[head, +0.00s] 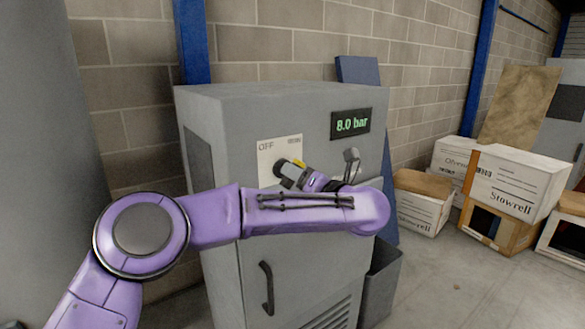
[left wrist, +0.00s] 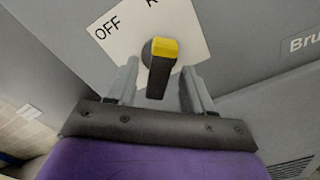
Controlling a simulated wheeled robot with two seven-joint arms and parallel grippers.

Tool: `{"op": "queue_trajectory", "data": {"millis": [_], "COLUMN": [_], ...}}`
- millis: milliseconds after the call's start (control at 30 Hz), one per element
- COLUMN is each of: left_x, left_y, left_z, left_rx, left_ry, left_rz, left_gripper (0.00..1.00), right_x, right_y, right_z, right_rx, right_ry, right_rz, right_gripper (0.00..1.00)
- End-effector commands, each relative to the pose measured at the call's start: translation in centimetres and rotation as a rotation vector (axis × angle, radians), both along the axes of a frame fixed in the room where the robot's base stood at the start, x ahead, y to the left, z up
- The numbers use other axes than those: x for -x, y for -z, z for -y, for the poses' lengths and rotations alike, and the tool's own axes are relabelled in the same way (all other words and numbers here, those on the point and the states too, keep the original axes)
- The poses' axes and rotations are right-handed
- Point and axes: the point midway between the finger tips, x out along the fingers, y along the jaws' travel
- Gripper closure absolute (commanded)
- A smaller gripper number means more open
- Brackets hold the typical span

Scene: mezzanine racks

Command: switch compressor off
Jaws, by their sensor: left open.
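The compressor is a grey cabinet (head: 235,110) against the block wall, with a display (head: 350,123) reading 8.0 bar. A white plate (head: 267,154) on its front reads OFF at the left; the plate also shows in the left wrist view (left wrist: 185,22). A rotary switch with a black grip and yellow tip (left wrist: 159,66) sits on the plate, its yellow end towards the right-hand label, which is cut off in the wrist view. My left gripper (left wrist: 158,88) is open, its fingers on either side of the switch handle; contact cannot be told. In the head view my left gripper (head: 289,172) is at the plate.
A small lever or valve (head: 351,160) sticks out right of the plate. A black door handle (head: 266,287) is below. A grey bin (head: 382,280) stands at the cabinet's right side. Cardboard boxes (head: 515,182) stand on the floor at right.

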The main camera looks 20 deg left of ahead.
Motion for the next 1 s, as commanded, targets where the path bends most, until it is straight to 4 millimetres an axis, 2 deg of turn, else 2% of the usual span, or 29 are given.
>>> {"op": "queue_trajectory", "data": {"millis": [33,200,467,533,633,867,1000], "left_x": [-0.6,-1.7,-1.9,-1.9,-1.9,-1.9,-1.9], "left_y": [-0.2,0.0,0.1,0.1,0.1,0.2,0.5], "left_z": [-0.8,-2.2,-2.5,-2.5,-2.4,-2.4,-2.4], "left_rx": [0.001,-0.001,-0.004,-0.004,-0.004,0.001,0.022], "left_ry": [-0.002,0.0,0.001,0.001,0.001,0.001,0.001], "left_rz": [-0.002,-0.002,-0.001,-0.001,-0.001,0.004,0.031], "left_gripper": [0.49,0.49,0.49,0.65,0.98,1.0,1.0], "right_x": [0.0,0.0,0.0,0.0,0.0,0.0,0.0], "right_y": [-0.6,-1.0,-0.9,-0.9,-0.9,-0.6,0.3], "right_z": [0.0,0.0,0.0,0.0,0.0,0.0,0.0], "right_rx": [0.0,0.0,0.0,0.0,0.0,0.0,0.0], "right_ry": [0.0,0.0,0.0,0.0,0.0,0.0,0.0], "right_rz": [0.0,0.0,0.0,0.0,0.0,0.0,0.0], "right_gripper": [0.57,0.57,0.57,0.57,0.57,0.57,0.57]}}
